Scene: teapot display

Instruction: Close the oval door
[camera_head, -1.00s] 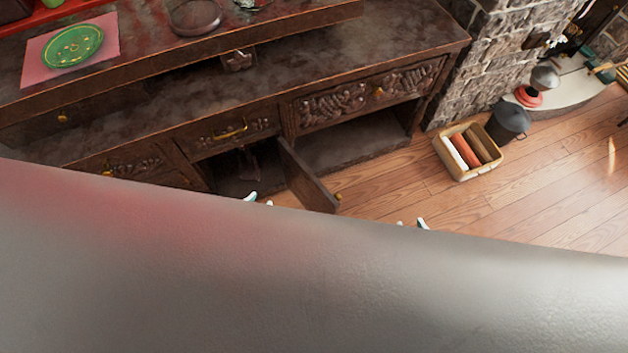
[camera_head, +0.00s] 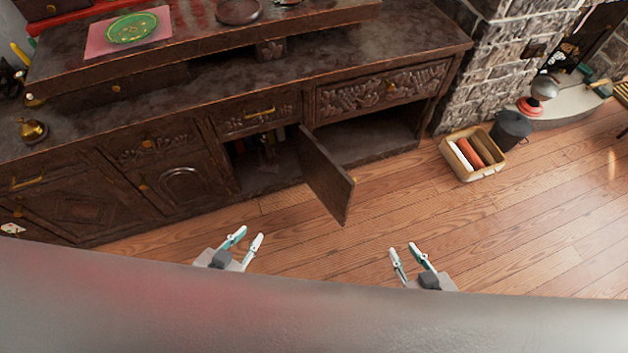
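A dark wooden cabinet door (camera_head: 328,178) stands swung open from the sideboard, hinged at the right edge of an open compartment (camera_head: 262,165). Its plain inner face shows; its outer face is turned away, so I cannot see an oval on it. A brass knob shows at its free edge. A shut door with an arched or oval panel (camera_head: 180,186) is to its left. My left gripper (camera_head: 249,236) is open and empty, in front of the sideboard and left of the open door. My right gripper (camera_head: 403,248) is open and empty, right of the door. Neither touches it.
The sideboard (camera_head: 385,55) runs along the back, with an open bay right of the door. The wooden floor (camera_head: 520,230) in front is clear.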

